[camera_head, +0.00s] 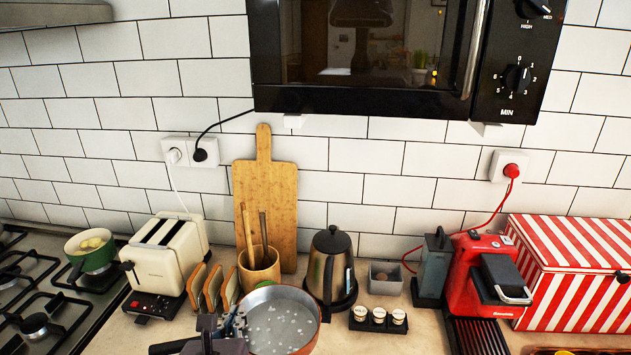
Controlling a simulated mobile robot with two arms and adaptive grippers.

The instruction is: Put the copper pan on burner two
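The copper pan (285,322), with a grey inside, pale specks and a coppery rim, is at the bottom centre. Its dark handle (172,347) points left. My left gripper (236,322) is at the pan's left side, over the handle. Its fingers are small and partly hidden, so I cannot tell whether they are closed on the handle. I cannot tell whether the pan touches the counter. The gas hob (72,318) is at the left, with an empty burner (34,325) near its front right. No burner numbers are readable. My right gripper is not in view.
A green pot (90,250) stands on the hob's back right burner. A cream toaster (165,258), a toast rack (212,288) and a utensil pot (260,268) stand close to the pan. A kettle (331,268) and small jars (378,317) are right of it.

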